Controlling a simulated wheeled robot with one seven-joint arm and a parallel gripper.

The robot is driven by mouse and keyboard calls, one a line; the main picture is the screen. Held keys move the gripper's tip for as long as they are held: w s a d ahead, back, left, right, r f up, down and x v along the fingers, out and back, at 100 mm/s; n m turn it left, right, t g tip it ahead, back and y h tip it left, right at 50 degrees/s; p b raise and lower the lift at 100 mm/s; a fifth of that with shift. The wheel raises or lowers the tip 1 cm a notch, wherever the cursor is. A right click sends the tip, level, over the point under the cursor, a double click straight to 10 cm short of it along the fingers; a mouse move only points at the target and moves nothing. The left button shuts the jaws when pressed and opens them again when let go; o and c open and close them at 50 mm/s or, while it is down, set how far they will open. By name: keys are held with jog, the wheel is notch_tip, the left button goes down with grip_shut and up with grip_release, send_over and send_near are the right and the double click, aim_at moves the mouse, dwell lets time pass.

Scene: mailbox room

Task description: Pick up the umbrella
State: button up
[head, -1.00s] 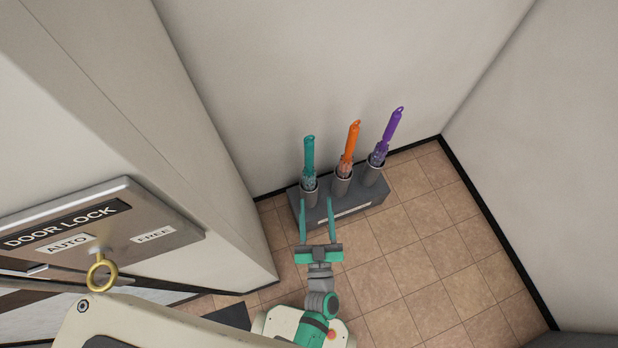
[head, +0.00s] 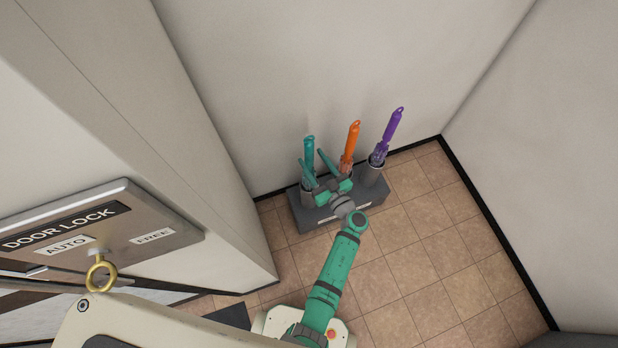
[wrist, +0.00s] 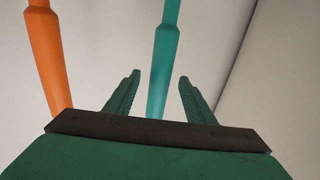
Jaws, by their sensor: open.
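Three umbrellas stand handle-up in a dark grey stand (head: 310,222) against the wall. The teal umbrella (head: 309,150) is at the left, the orange umbrella (head: 351,139) in the middle and the purple umbrella (head: 391,132) at the right. My gripper (head: 315,163) is open, with its fingers at the teal umbrella. In the wrist view, the teal umbrella's shaft (wrist: 160,75) shows between the two open fingers, touching neither visibly. The orange umbrella (wrist: 44,60) is left of the fingers there. My gripper hides part of the stand and the teal umbrella's lower part.
A door lock panel (head: 165,222) with a gold ring (head: 101,274) is at the left, beside a wall corner. The orange umbrella stands close beside my gripper. Tiled floor (head: 430,250) to the right of the stand is clear.

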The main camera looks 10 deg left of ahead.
jog(key=x, duration=0.7)
jog(key=shift+f, duration=0.15)
grip_shut()
